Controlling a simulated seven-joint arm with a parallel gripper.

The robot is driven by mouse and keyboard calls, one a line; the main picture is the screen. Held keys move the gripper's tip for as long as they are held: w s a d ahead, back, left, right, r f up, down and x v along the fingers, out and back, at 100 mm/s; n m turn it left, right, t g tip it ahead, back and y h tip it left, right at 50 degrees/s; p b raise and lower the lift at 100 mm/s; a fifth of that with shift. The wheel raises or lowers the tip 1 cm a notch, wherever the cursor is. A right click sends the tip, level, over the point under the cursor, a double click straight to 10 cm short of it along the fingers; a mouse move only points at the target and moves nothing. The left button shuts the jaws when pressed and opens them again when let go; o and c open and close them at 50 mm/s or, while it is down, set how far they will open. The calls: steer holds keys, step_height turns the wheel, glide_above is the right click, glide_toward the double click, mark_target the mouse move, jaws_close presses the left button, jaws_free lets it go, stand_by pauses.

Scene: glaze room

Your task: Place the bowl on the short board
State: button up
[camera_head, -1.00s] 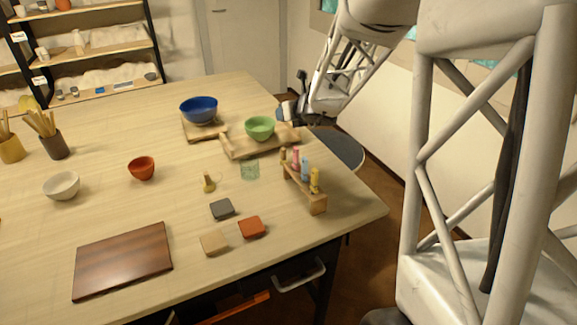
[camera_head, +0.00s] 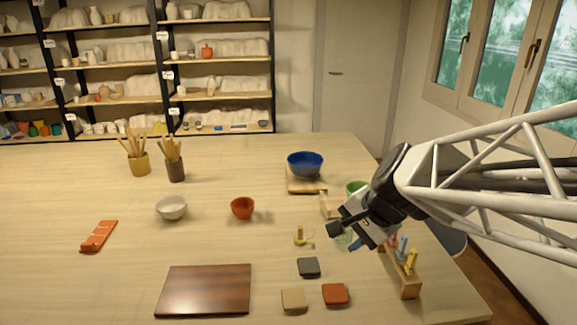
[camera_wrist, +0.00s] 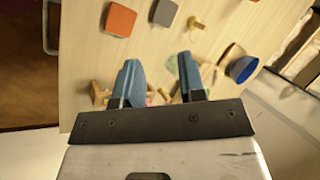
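Several bowls stand on the table. A blue bowl (camera_head: 305,163) sits on a small pale wooden board (camera_head: 306,186), and it also shows in the wrist view (camera_wrist: 243,69). A green bowl (camera_head: 356,187) is partly hidden by my arm; the longer pale board (camera_head: 329,206) beneath it is mostly covered. A red bowl (camera_head: 242,208) and a white bowl (camera_head: 172,208) stand on the bare table further left. A dark brown board (camera_head: 205,290) lies empty at the front. My gripper (camera_wrist: 158,63) is open and empty, above the table's right side near the colour-bottle rack.
A grey tile (camera_head: 308,267), a red tile (camera_head: 336,294), a tan tile (camera_head: 293,300) and a small brass object (camera_head: 300,237) lie nearby. Tool pots (camera_head: 175,170) stand at back left. The left front is mostly clear.

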steer(key=s+d+n+g+h, duration=0.1)
steer(key=s+n+h, duration=0.3)
steer(key=s+n, duration=0.5)
steer(key=shift+s+d+f+n+g+h, duration=0.3)
steer(key=shift+s+d+f+n+g, duration=0.15)
steer(key=shift+s, duration=1.65)
